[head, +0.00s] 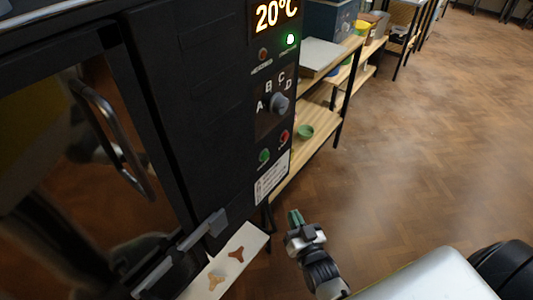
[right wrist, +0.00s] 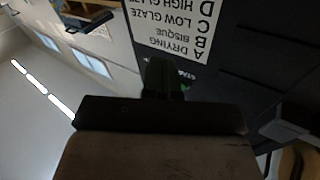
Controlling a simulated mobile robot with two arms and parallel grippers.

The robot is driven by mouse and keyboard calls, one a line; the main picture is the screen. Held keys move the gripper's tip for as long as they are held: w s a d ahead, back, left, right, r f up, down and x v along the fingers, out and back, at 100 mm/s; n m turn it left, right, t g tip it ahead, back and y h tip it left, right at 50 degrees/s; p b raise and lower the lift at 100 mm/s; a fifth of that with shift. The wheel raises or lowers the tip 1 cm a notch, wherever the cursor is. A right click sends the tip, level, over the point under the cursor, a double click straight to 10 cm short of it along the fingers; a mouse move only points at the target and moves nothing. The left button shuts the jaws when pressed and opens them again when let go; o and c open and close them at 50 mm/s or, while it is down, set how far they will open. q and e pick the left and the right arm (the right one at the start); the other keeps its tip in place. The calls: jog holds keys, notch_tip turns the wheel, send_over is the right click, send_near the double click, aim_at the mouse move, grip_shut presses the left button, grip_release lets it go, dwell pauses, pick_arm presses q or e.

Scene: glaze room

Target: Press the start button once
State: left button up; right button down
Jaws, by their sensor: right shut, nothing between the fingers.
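The start button is the green button (head: 264,155) low on the kiln's black front panel, left of and below a red button (head: 284,136). My right gripper (head: 296,218) is shut and empty, with green fingertips. In the head view it shows below and to the right of the panel, apart from the green button. In the right wrist view the shut fingers (right wrist: 163,78) point toward the panel and partly cover the start lettering; the button itself is mostly hidden there. My left gripper is not in view.
Above the buttons are a knob (head: 279,103) marked A to D, a lit green lamp (head: 290,39) and a 20°C display (head: 276,14). A white label (head: 272,180) sits below. Wooden shelves (head: 310,145) stand behind the kiln. The floor (head: 420,130) at right is clear.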

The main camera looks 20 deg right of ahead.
aim_at(265, 156)
notch_tip(265, 156, up, 15)
jog(key=d+m+t+h, duration=0.1)
jog(key=d+t+h, duration=0.1)
jog(key=t, duration=0.2)
jog(key=shift+s+d+r+m+t+p, duration=0.2)
jog(key=shift+d+m+t+p, duration=0.1)
jog(key=shift+m+t+p, duration=0.1)
jog(key=shift+w, duration=0.1)
jog(key=w+a+b, duration=0.2)
jog(key=w+a, duration=0.2)
jog(key=w, duration=0.3)
jog(key=shift+w+a, duration=0.25)
jog(key=shift+w, duration=0.05)
jog(key=shift+w, duration=0.1)
dwell(1.3)
jog(key=shift+w+a, duration=0.2)
jog(key=shift+w, duration=0.05)
